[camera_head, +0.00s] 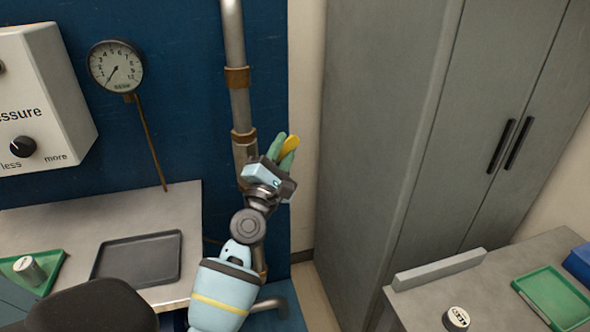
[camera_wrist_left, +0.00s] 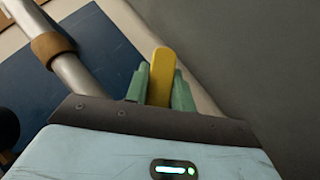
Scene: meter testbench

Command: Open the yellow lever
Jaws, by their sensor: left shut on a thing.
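The yellow lever (camera_head: 291,143) sits on the vertical metal pipe (camera_head: 236,60) on the blue panel. My left gripper (camera_head: 283,149) is at the lever, with its green fingers on both sides of it, shut on it. In the left wrist view the yellow lever (camera_wrist_left: 160,75) stands between the two green fingers (camera_wrist_left: 161,86), its rounded end sticking out past them. The lever's base and its joint with the pipe are hidden behind my gripper. My right gripper is not in view.
A round gauge (camera_head: 116,67) and a white pressure box (camera_head: 40,95) are on the left. A dark tray (camera_head: 138,259) lies on the bench below. A tall grey cabinet (camera_head: 390,110) stands close on the right. A green tray (camera_head: 553,297) is at the lower right.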

